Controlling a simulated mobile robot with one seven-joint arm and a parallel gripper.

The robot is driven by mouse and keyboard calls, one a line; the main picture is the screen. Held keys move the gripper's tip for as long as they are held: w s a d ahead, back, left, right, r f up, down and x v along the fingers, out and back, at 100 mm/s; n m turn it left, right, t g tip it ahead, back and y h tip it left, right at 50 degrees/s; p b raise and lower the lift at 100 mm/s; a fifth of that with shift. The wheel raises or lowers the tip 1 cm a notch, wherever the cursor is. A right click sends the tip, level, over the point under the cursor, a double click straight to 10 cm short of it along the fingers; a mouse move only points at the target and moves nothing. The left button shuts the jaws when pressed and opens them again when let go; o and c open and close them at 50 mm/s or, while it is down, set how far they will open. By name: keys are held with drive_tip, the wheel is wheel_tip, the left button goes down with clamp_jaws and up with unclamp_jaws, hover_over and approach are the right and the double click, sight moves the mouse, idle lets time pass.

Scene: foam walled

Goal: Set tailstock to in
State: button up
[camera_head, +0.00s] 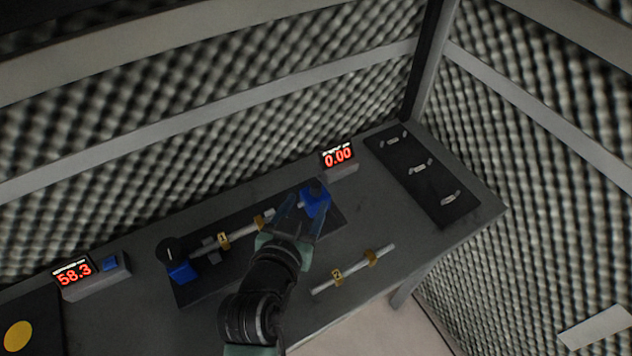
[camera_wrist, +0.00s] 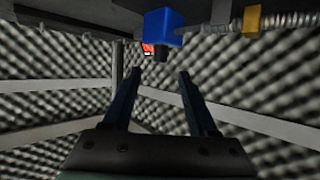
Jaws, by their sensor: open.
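The tailstock appears to be the blue block (camera_head: 316,203) at the right end of the dark rig plate (camera_head: 188,292). A metal shaft (camera_head: 240,232) with brass collars lies along the plate, from the blue headstock block (camera_head: 182,272) towards the tailstock. My gripper (camera_head: 312,206) is open, and its fingers overlap the tailstock in the head view. In the wrist view the tailstock (camera_wrist: 163,27) and its dark knob (camera_wrist: 161,54) stand just beyond the empty gap between my fingertips (camera_wrist: 160,73). Whether the shaft touches the tailstock is hard to tell.
A second shaft (camera_head: 328,285) with brass collars lies loose at the bench front. A display reading 0.00 (camera_head: 338,156) stands behind the tailstock; another reads 58.3 (camera_head: 73,273) at left. A dark panel with small metal pieces (camera_head: 405,168) is at right. Foam walls close the back.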

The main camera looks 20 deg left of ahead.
sight(315, 187)
drive_tip(key=x, duration=0.8)
drive_tip(key=shift+w+r, duration=0.1)
clamp_jaws()
idle(1.2)
